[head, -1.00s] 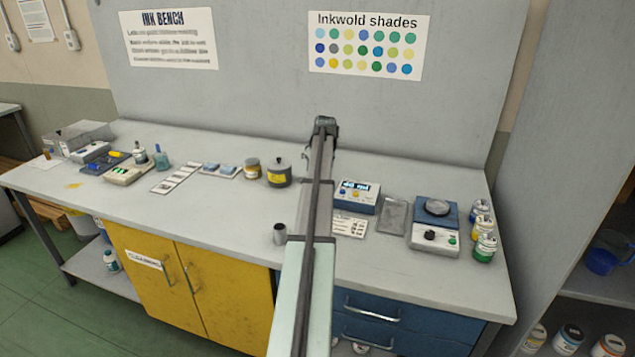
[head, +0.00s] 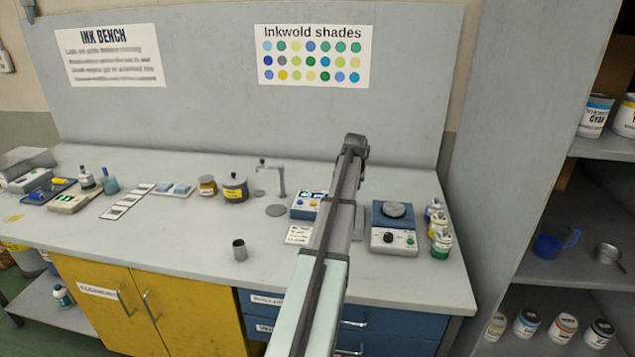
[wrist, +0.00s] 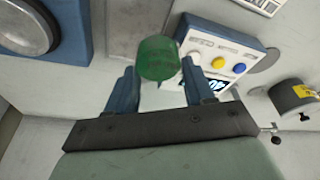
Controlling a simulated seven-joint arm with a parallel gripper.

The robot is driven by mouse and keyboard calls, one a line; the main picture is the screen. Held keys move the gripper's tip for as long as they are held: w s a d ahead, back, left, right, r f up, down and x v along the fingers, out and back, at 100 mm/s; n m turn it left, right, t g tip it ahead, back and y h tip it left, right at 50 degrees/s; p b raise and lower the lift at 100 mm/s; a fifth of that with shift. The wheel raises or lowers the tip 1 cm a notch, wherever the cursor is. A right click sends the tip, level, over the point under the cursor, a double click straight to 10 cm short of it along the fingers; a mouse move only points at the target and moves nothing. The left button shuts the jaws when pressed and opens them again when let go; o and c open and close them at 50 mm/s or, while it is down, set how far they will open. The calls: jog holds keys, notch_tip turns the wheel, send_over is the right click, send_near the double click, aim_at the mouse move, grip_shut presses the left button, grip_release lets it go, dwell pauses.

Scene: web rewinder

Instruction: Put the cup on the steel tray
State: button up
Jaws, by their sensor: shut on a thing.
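A green, see-through cup (wrist: 158,58) sits between the two blue fingers of my gripper (wrist: 160,80) in the wrist view. My gripper is shut on it and holds it above the bench. The steel tray (wrist: 138,22), a flat grey plate, lies below and beyond the cup in the wrist view, between the blue scale and the meter. The cup's lower part overlaps the tray's side in that view; I cannot tell its height. In the head view my arm hides the cup, the fingers and most of the tray (head: 359,222).
The blue scale (head: 393,238) and several small bottles (head: 440,243) stand right of the tray. The meter (head: 306,205) is at its left. A metal beaker (head: 239,250) stands near the front edge.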

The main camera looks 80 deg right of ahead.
jog(key=s+a+f+m, duration=0.1)
jog(key=s+a, duration=0.1)
jog(key=a, duration=0.3)
jog(key=shift+s+a+f, duration=0.15)
jog(key=shift+s+a, duration=0.25)
jog(key=shift+f, duration=0.1)
jog(key=shift+f, duration=2.95)
jog(key=shift+f, duration=0.35)
jog(key=o, duration=1.2)
jog(key=shift+o, duration=0.6)
jog(key=shift+o, duration=1.2)
